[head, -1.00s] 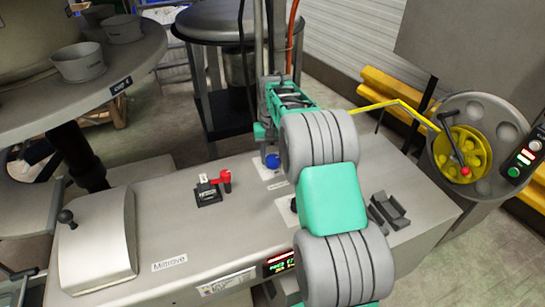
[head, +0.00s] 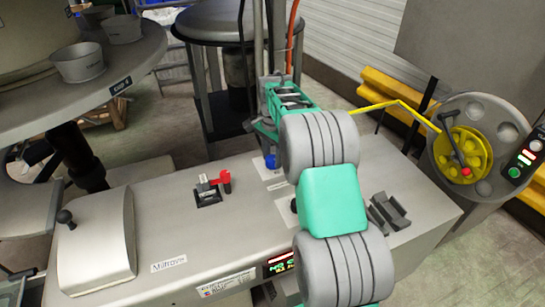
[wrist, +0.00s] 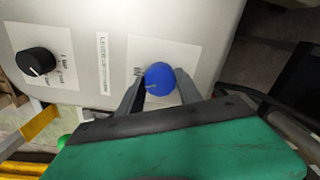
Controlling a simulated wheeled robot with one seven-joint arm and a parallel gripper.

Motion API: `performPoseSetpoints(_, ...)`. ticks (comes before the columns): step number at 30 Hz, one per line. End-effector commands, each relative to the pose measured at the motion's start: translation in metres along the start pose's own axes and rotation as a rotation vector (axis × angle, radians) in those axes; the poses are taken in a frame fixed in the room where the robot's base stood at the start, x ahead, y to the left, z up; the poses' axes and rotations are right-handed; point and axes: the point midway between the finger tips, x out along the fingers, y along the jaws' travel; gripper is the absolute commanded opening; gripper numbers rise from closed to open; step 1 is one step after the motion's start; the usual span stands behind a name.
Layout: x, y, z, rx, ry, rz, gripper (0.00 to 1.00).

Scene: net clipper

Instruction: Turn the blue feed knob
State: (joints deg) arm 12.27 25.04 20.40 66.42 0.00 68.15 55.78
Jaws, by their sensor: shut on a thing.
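The blue feed knob (wrist: 160,76) sits on a white label on the machine's grey top. In the wrist view, my gripper (wrist: 159,88) has one finger on each side of the knob and is shut on it. The knob's face shows between the fingers, with a small pale mark near its left edge. In the head view, the blue knob (head: 270,161) is partly hidden by my gripper and arm, and the finger contact is hard to see there.
A black knob (wrist: 36,62) sits on its own label beside the blue one. A red-handled switch (head: 212,188) stands left of it on the machine top. A lit display (head: 280,265) is on the front edge. A black bracket (head: 389,211) stands at the right.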

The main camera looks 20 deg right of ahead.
Motion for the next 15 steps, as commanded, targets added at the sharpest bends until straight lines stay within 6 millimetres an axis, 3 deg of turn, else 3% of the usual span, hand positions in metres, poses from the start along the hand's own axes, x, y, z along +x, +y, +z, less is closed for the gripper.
performPoseSetpoints(15,-0.0014,-0.0007,-0.0004,0.343,0.001,-0.003,0.01)
